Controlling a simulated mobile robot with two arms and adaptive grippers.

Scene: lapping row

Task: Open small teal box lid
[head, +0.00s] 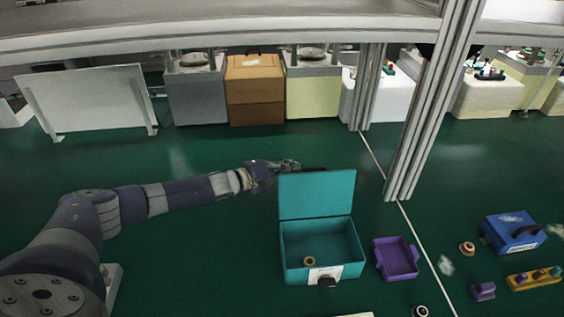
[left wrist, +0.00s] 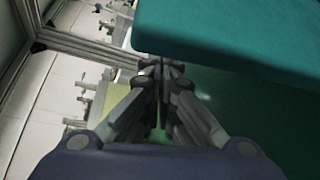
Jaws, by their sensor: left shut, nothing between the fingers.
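The small teal box (head: 293,274) stands on the green surface with its lid (head: 316,195) raised about upright at the back. A small brown ring (head: 309,261) lies inside it, and a white label with a dark knob is on its front. My left gripper (head: 297,166) is at the top left edge of the lid, partly behind it. In the left wrist view the fingers of my left gripper (left wrist: 163,66) are shut and empty, close to the edge of the teal lid (left wrist: 225,35). Whether they touch it I cannot tell. My right gripper is not in view.
A purple tray (head: 396,259) sits just right of the box. A blue case (head: 513,233), a yellow holder (head: 534,279) and small parts lie farther right. A metal post (head: 430,110) rises behind. Green surface left of the box is clear except for my arm.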

